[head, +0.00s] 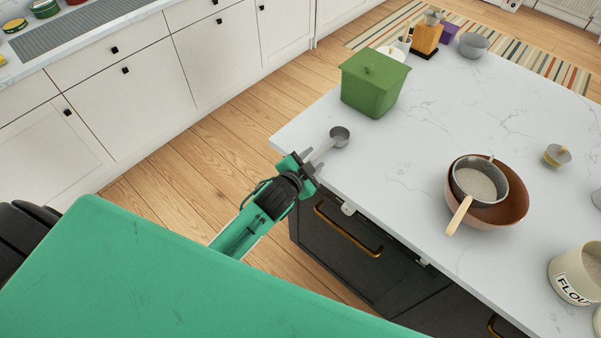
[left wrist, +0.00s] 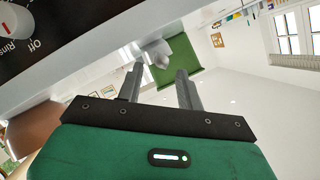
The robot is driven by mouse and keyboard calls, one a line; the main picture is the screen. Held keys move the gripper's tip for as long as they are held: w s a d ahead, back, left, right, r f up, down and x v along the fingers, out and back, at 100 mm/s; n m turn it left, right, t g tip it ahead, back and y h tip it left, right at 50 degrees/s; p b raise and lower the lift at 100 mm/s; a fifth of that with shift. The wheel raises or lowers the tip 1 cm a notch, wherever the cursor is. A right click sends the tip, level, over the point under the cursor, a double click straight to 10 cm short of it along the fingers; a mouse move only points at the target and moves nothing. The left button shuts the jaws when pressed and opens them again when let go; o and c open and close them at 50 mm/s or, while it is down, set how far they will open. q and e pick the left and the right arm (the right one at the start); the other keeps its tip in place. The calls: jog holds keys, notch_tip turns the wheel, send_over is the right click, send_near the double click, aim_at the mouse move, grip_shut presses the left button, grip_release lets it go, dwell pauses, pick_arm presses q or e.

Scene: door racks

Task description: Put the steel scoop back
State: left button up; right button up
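The steel scoop (head: 340,136) lies on the white marble counter near its left edge, with its round bowl away from me and its handle pointing toward my left gripper. My left gripper (head: 309,166) is at the counter's edge, at the handle's near end. In the left wrist view its two fingers (left wrist: 160,84) stand apart, with a pale grey shape, probably the scoop (left wrist: 155,52), beyond the tips. I cannot tell whether the handle end lies between the fingers. My right gripper is not in view.
A green lidded canister (head: 371,84) stands just behind the scoop. A brown bowl (head: 512,211) with a strainer (head: 479,181) in it and a flour canister (head: 575,276) stand to the right. Dark cabinets with brass handles (head: 347,232) are below the counter edge.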

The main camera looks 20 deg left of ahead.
pick_arm(q)
jog(key=b+v, duration=0.1)
jog(key=v, duration=0.6)
jog(key=shift+s, duration=0.3)
jog(key=shift+r, duration=0.1)
jog(key=s+a+f+n+g, duration=0.1)
jog(key=s+f+g, duration=0.15)
jog(key=f, duration=0.95)
jog(key=s+a+f+n+g+y, duration=0.15)
jog(key=s+f, duration=0.25)
jog(key=f, duration=0.7)
jog(key=s+a+f+n+g, duration=0.1)
jog(key=s+a+f+g, duration=0.15)
jog(key=f, duration=0.95)
jog(key=s+a+f+n+g, duration=0.1)
jog(key=s+f+g, duration=0.1)
jog(key=s+f, duration=0.5)
jog(key=s+f+n+g, duration=0.1)
jog(key=s+f, duration=0.6)
jog(key=s, duration=0.7)
jog(key=s+a+f+n+g, duration=0.1)
jog(key=s+f+g, duration=0.2)
jog(key=s+f, duration=0.4)
jog(key=s, duration=0.4)
jog(key=shift+s+a, duration=0.3)
jog(key=shift+s, duration=0.05)
